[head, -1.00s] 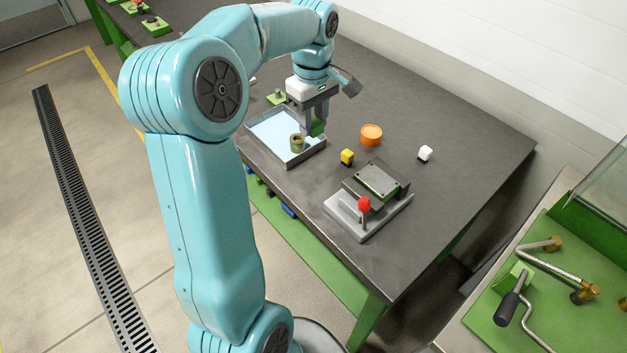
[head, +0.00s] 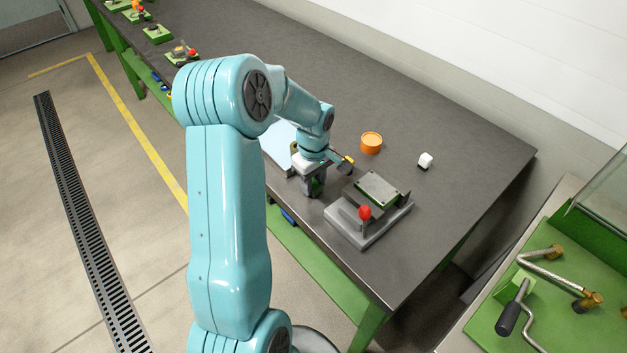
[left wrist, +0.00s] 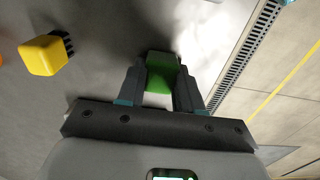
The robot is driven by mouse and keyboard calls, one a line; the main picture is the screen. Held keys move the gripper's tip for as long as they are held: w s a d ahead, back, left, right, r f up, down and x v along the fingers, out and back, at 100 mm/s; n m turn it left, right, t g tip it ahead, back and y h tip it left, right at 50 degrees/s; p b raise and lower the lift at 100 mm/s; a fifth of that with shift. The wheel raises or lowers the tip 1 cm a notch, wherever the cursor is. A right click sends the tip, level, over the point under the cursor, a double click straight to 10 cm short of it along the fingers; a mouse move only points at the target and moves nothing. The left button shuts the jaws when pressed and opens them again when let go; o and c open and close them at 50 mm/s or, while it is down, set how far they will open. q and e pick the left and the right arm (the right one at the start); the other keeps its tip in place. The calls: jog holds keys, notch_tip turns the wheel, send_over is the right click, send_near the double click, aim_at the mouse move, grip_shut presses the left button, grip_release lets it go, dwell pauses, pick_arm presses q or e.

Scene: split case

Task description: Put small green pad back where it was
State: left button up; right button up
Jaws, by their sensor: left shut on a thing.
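The small green pad (left wrist: 161,72) shows in the left wrist view between the two fingers of my left gripper (left wrist: 160,88). The fingers are shut on it. In the head view my left gripper (head: 315,192) points down over the dark table (head: 455,150), near its front edge, between the tray and the grey fixture. I cannot make the pad out clearly there, and cannot tell its exact height above the table. My right gripper is in neither view.
The grey fixture (head: 372,235) with a red knob (head: 365,212) stands just right of my gripper. The light-blue tray (head: 275,150) is partly hidden behind my arm. The right part of the table is clear.

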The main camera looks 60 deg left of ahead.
aim_at(314, 183)
pick_arm(q)
jog(key=shift+r, duration=0.1)
jog(key=shift+f, duration=0.2)
jog(key=o, duration=0.9)
jog(key=shift+o, duration=0.2)
jog(key=shift+r, duration=0.1)
jog(key=shift+r, duration=0.3)
notch_tip(314, 183, up, 12)
jog(key=shift+f, duration=0.15)
jog(key=shift+s+f, duration=0.1)
